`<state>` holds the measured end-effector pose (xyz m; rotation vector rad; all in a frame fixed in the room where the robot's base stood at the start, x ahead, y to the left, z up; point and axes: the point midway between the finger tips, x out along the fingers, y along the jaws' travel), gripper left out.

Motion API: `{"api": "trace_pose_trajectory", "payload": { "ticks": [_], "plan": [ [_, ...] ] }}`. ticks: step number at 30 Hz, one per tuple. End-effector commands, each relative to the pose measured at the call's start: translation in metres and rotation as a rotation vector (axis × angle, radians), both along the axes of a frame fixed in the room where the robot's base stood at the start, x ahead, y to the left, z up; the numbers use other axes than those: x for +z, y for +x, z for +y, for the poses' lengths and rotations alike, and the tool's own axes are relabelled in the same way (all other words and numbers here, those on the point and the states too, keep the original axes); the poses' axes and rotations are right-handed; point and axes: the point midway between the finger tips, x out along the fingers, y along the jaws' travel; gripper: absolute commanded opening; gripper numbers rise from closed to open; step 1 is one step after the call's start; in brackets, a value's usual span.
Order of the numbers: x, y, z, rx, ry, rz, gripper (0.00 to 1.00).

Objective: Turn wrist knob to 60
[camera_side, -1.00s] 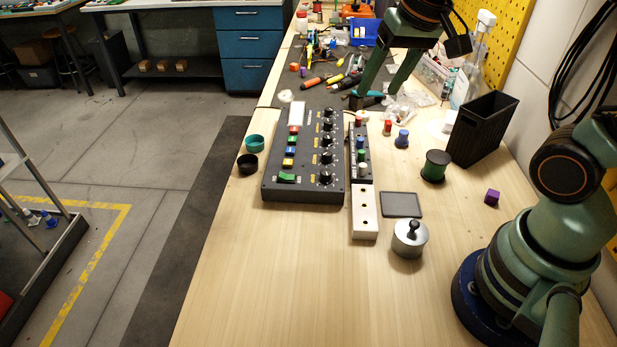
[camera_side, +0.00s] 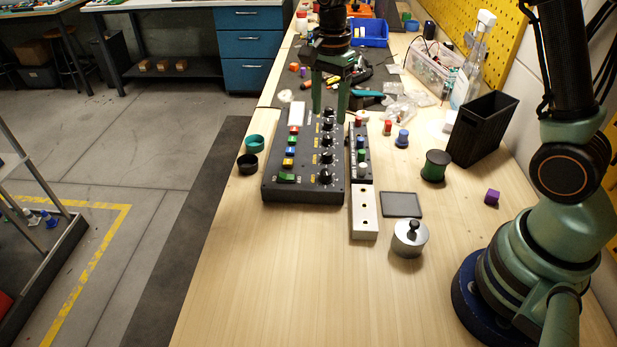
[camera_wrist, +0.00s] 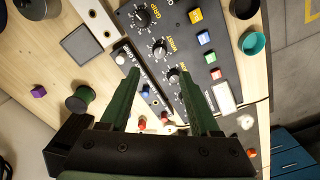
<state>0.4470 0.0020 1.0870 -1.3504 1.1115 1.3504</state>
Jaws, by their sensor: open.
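A dark control box (camera_side: 300,194) lies on the bench with a column of black knobs down its right side, each beside a yellow label. The labels are too small to read surely, so I cannot tell which is the wrist knob. My gripper (camera_side: 330,114) is open and empty, pointing down over the far end of the knob column. In the wrist view its fingers (camera_wrist: 159,74) stand apart, with the farther knob appearing between them. Contact cannot be told.
A narrow strip with coloured caps (camera_side: 366,174) runs close along the box's right side. A pale block with holes (camera_side: 364,229), a grey pad (camera_side: 401,204) and a metal pot (camera_side: 409,240) stand nearer. Loose tools lie behind. The front bench is clear.

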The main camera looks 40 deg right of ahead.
Motion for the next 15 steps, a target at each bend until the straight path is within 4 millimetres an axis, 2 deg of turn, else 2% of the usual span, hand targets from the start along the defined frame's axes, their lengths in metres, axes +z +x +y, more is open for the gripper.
{"api": "trace_pose_trajectory", "payload": {
  "ticks": [9, 15],
  "plan": [
    [-0.061, -0.002, 0.0, 0.002, 0.0, 0.005, 0.63],
    [-0.091, -0.001, 0.0, 0.003, 0.0, 0.003, 0.63]
  ]
}}
